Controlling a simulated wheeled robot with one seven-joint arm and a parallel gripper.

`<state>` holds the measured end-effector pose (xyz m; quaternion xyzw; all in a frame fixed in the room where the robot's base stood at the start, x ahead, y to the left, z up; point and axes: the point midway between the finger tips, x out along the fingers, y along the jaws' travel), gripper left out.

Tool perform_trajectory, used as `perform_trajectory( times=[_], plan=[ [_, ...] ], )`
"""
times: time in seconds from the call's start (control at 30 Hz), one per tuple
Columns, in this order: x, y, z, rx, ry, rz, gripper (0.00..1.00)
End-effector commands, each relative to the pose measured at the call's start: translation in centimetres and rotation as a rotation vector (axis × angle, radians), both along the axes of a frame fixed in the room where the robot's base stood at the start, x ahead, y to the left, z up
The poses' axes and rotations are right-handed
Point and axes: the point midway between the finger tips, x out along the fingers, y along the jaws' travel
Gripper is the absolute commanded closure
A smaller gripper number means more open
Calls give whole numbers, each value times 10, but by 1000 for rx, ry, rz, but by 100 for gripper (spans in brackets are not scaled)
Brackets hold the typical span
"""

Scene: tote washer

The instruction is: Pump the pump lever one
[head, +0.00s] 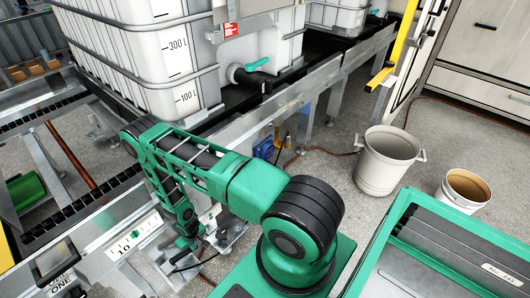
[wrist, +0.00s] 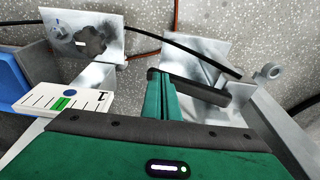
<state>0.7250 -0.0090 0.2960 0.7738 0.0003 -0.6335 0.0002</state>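My gripper (head: 188,241) hangs low at the end of my green arm, beside a metal frame in the head view. In the wrist view its green finger part (wrist: 160,100) points away from the palm, with the fingers narrow and close together. A dark bar (wrist: 195,88) lies right by the fingertips; it may be the pump lever, but I cannot tell whether it is gripped. A white scale plate (head: 134,236) with a green mark sits left of my gripper; it also shows in the wrist view (wrist: 68,100). A label reading ONE (head: 62,282) is at the lower left.
Metal brackets (wrist: 195,55) and a black hose (wrist: 190,48) lie close beyond my gripper. A large white tank (head: 150,60) stands on the rail behind my arm. A white bucket (head: 386,165) and a smaller tub (head: 463,190) stand on the open floor at right.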

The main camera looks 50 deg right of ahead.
Motion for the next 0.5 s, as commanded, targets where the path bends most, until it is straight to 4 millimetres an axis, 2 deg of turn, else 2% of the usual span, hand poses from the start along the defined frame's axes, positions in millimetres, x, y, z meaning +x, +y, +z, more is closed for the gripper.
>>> perform_trajectory(
  times=[0.5],
  plan=[
    [1, 1, 34, 1, -1, 0, 100]
  ],
)
